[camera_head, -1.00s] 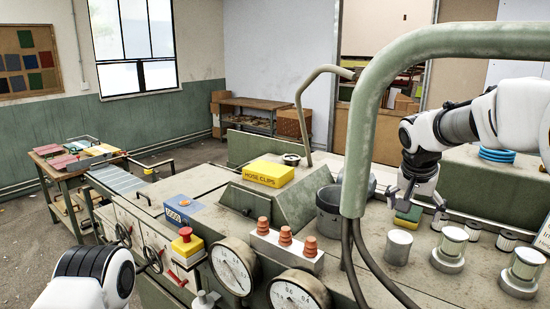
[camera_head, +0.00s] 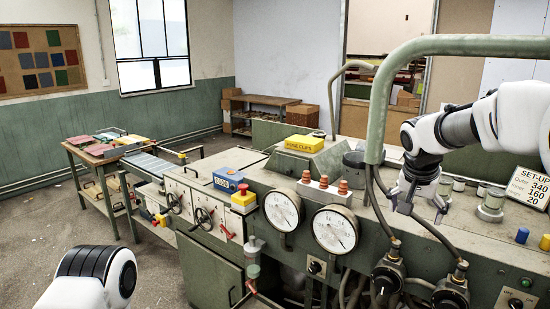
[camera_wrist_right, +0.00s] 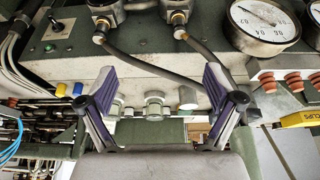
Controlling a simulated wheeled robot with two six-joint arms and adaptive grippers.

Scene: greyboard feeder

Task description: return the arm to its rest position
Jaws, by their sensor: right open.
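My right gripper (camera_head: 420,203) is open and empty. In the head view it hangs in front of the green machine (camera_head: 208,262), right of the gauges and close to a dark hose. In the right wrist view its two fingers (camera_wrist_right: 160,88) stand wide apart with nothing between them; the machine's top and a hose lie beyond. My left arm shows only as a rounded white and black link at the bottom left of the head view; the left gripper is out of the picture.
A bent green pipe (camera_head: 382,100) rises just left of my right arm. Two gauges (camera_head: 333,229), a yellow box (camera_head: 304,144), a red stop button (camera_head: 243,188) and a set-up card (camera_head: 528,188) are on the machine. Open floor lies at the left.

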